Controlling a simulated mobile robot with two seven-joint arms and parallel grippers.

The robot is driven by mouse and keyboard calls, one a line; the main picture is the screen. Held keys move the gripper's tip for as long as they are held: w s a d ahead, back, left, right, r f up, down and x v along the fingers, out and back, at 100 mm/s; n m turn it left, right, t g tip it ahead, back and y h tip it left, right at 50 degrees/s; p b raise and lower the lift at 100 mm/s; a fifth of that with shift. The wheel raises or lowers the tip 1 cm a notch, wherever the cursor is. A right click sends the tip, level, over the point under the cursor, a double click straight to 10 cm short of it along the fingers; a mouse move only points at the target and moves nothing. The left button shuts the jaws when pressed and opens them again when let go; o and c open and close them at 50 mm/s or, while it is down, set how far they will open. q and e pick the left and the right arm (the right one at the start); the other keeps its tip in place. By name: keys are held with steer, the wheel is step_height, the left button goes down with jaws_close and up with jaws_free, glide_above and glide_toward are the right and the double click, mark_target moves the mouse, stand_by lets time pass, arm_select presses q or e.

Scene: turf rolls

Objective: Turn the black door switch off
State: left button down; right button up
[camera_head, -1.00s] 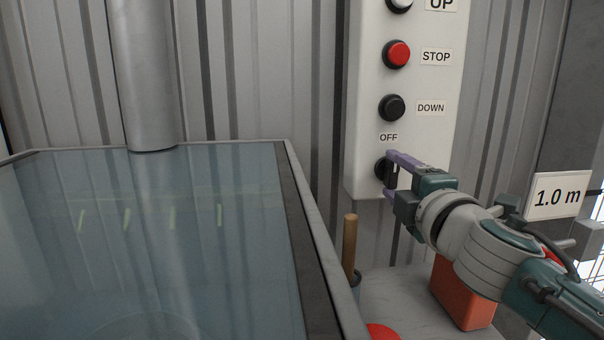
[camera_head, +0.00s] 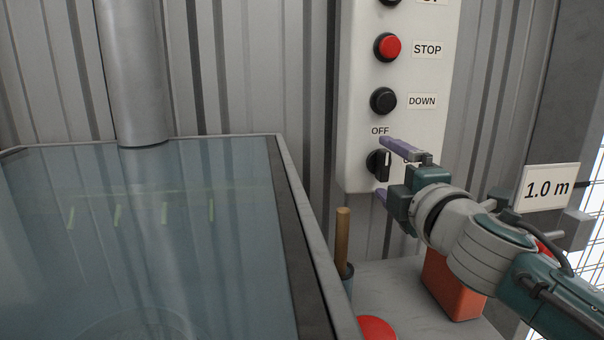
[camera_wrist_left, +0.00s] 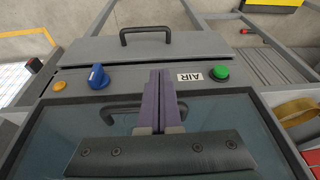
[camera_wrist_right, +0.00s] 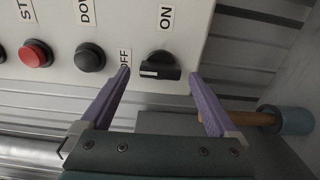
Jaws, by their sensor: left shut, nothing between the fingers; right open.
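The black door switch (camera_head: 378,165) is on the pale control panel, below the OFF label (camera_head: 380,131). Its handle stands upright in the head view. In the right wrist view the switch (camera_wrist_right: 160,66) has a white mark at its end toward the OFF label (camera_wrist_right: 124,59); the ON label (camera_wrist_right: 166,17) is off to its side. My right gripper (camera_wrist_right: 159,73) is open, one finger on each side of the switch, with visible gaps. It also shows in the head view (camera_head: 382,168). My left gripper (camera_wrist_left: 160,76) is shut and empty, over a glass-topped cabinet.
The panel (camera_head: 357,120) also carries a red STOP button (camera_head: 387,47) and a black DOWN button (camera_head: 383,101). A wooden handle (camera_head: 343,238) and an orange block (camera_head: 452,286) stand below. The left wrist view shows a blue knob (camera_wrist_left: 97,77) and green button (camera_wrist_left: 220,73).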

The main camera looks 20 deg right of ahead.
steer(key=v, duration=0.9)
steer(key=shift+s, duration=0.2)
steer(key=s+a+m+g+y+p, duration=0.2)
steer(key=s+a+m+g+p, duration=0.45)
steer(key=s, duration=0.55)
steer(key=s+a+m+g+y+p, duration=0.2)
steer(key=s+a+m+g+p, duration=0.45)
steer(key=s, duration=0.45)
step_height(320, 180, up, 36)
steer(key=d+g+p, duration=0.1)
steer(key=d+p, duration=0.1)
steer(key=p, duration=3.4)
steer(key=shift+r, duration=0.2)
steer(key=shift+w+d, duration=0.1)
